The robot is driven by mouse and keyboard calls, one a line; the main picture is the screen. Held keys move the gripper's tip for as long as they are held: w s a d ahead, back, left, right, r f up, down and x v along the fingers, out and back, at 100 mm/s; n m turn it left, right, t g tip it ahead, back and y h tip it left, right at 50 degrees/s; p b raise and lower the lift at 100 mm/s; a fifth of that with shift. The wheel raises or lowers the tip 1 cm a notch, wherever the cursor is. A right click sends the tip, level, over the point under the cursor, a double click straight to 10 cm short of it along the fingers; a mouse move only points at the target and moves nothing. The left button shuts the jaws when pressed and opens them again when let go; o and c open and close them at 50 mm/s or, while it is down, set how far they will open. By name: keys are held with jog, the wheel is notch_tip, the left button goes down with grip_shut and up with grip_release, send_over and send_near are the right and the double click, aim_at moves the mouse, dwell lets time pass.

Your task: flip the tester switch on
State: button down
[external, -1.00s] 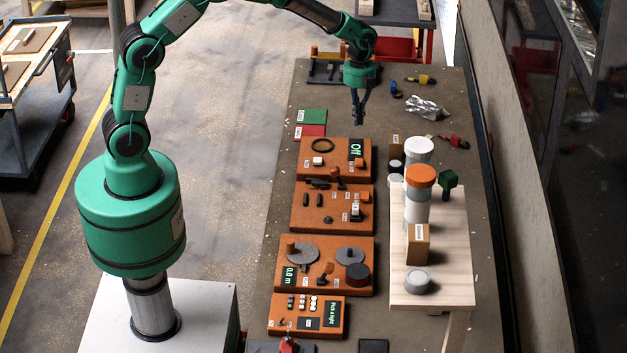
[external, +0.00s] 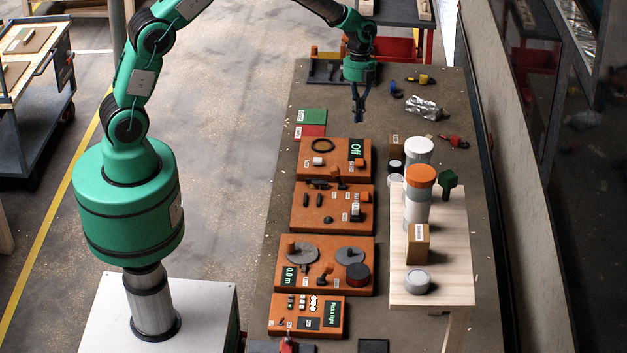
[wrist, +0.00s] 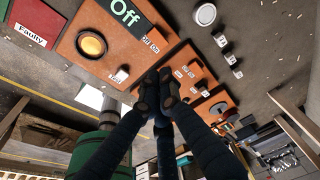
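The tester is an orange panel (external: 335,158) on the long bench, with a dark display reading "Off" (external: 356,149). In the wrist view its orange top (wrist: 115,55) and the "Off" display (wrist: 124,12) show at upper left. Labels "Off" and "On" (wrist: 151,41) lie near its right edge, by a small orange switch (wrist: 136,38) that is hard to make out. My gripper (external: 358,118) points down above the bench, beyond the tester's far edge, apart from it. Its fingertips (wrist: 158,85) meet in the wrist view, with nothing visible between them.
More orange panels (external: 333,207) stand in a row nearer the camera. A wooden stand (external: 455,270) with jars and a box is to the right. Green and red pads (external: 313,116) lie left of my gripper. Loose tools and crumpled foil (external: 422,108) lie to its right.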

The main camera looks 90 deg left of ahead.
aim_at(356, 162)
jog(key=shift+f, duration=0.2)
jog(key=b+x, duration=0.1)
jog(key=x, duration=1.2)
jog(key=shift+d+f, duration=0.1)
jog(key=shift+f, duration=0.25)
jog(key=shift+s+d+f+y+b, duration=0.1)
jog(key=shift+d+f+y+b, duration=0.25)
jog(key=shift+d+f+y, duration=0.25)
jog(key=shift+a+r, duration=0.1)
jog(key=shift+a, duration=0.9)
jog(key=shift+r, duration=0.15)
notch_tip(356, 162, up, 14)
jog(key=a+p, duration=0.1)
jog(key=p, duration=0.1)
jog(key=shift+a, duration=0.15)
dwell(0.4)
